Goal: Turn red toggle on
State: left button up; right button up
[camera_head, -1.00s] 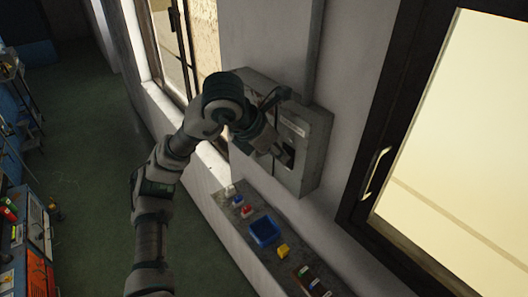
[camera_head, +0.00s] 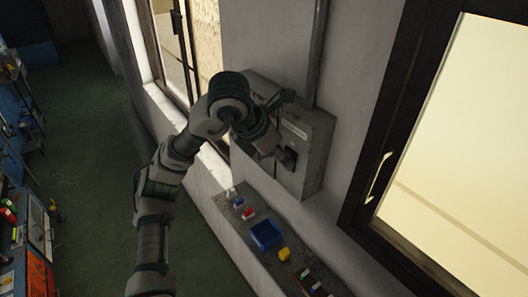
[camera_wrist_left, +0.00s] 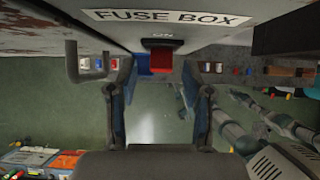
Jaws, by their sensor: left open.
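The grey fuse box (camera_head: 318,150) is fixed to the wall in the head view. Its "FUSE BOX" label (camera_wrist_left: 166,18) crosses the top of the left wrist view. My left gripper (camera_head: 287,160) is at the front of the box and hides the toggle in the head view. In the left wrist view its two fingers (camera_wrist_left: 159,110) are open, one on either side of the toggle's line. Contact with the toggle cannot be told.
A grey ledge (camera_head: 240,228) runs along the wall below the box. It holds a blue bin (camera_head: 265,235), a yellow block (camera_head: 284,254) and several small coloured pieces. A dark-framed window (camera_head: 385,130) is right of the box. Green floor (camera_head: 95,190) lies open at left.

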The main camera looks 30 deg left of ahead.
pick_arm(q)
jog(key=v, duration=1.2)
jog(key=shift+a, duration=0.15)
jog(key=shift+s, duration=0.1)
